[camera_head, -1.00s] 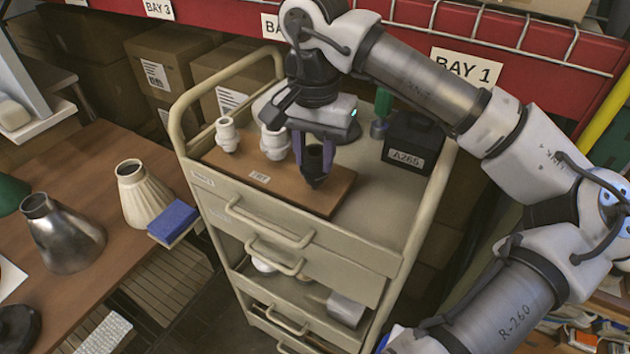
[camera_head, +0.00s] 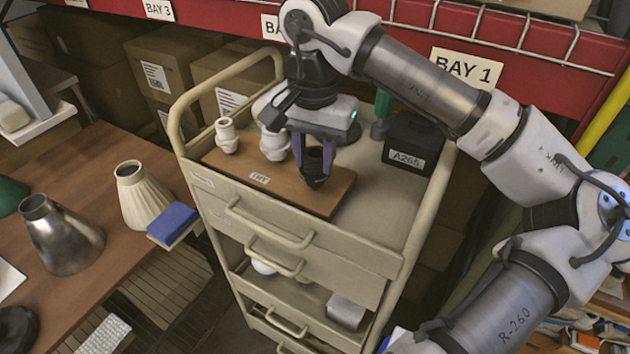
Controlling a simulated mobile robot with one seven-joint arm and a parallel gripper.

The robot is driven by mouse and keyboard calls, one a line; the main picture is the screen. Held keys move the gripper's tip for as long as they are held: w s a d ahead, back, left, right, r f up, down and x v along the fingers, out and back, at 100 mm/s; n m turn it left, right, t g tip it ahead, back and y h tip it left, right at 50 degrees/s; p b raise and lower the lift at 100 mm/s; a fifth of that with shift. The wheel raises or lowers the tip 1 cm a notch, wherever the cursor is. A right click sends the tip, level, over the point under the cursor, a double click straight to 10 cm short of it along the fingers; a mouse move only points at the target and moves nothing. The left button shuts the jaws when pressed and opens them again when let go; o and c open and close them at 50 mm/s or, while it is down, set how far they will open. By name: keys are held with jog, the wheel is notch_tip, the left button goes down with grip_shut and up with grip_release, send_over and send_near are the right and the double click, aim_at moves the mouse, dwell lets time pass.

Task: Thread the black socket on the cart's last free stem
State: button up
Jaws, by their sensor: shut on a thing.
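My gripper (camera_head: 314,158) is over the right part of a brown wooden board (camera_head: 236,176) on top of the beige cart (camera_head: 375,235). Its fingers are shut on the black socket (camera_head: 315,166), which is upright between them. The socket's lower end is at or just above the board; I cannot tell whether it touches. No stem shows under it, as the socket hides that spot. Two white sockets, one at the left (camera_head: 227,136) and one in the middle (camera_head: 273,145), stand upright on the board. The middle one is partly behind my gripper.
A black box marked A265 (camera_head: 411,145) and a green-handled tool (camera_head: 381,112) stand at the cart's right rear. A metal shade (camera_head: 62,235), a cream shade (camera_head: 143,195) and a blue sponge (camera_head: 172,221) are on the left table. The cart's raised rails flank the board.

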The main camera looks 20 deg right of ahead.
jog(key=shift+f, duration=0.1)
jog(key=c, duration=0.5)
jog(key=shift+s+f+b, duration=0.15)
jog(key=shift+f+b, duration=0.1)
jog(key=shift+b, duration=0.1)
dwell(0.3)
jog(key=shift+f+m+b, duration=0.15)
jog(key=shift+m+b, duration=0.4)
jog(key=shift+m, duration=0.55)
jog(key=m+b, duration=0.1)
jog(key=m, duration=0.2)
jog(key=shift+m, duration=0.3)
jog(key=shift+a+m, duration=0.1)
jog(key=shift+m, duration=0.4)
